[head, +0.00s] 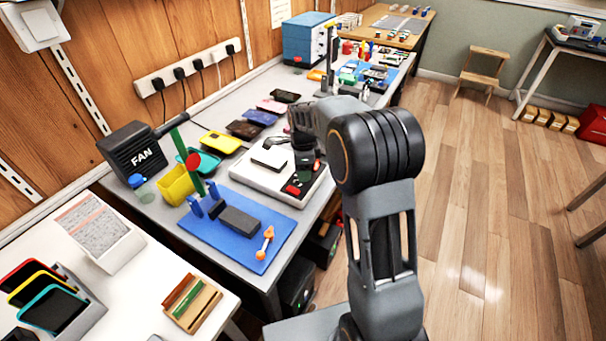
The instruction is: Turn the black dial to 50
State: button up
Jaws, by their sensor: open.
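A white flat device (264,178) lies on the grey bench, with a pale raised plate (270,156) on top and red and dark controls (297,186) at its near right corner. My gripper (293,148) hangs over the right side of this device, its fingers small and dark and partly merged with dark parts below. A dark round part (307,168) shows just under it; I cannot tell for sure whether this is the black dial. No scale or number is readable, and I cannot tell whether my gripper touches anything. My gripper is open.
A blue mat (272,224) with a dark block (240,219) and an orange tool (265,243) lies in front. Phones (220,142), a yellow bin (176,184) and a black fan box (132,148) stand left. A blue box (303,40) stands behind.

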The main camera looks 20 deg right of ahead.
jog(key=shift+f, duration=1)
jog(key=c, duration=0.9)
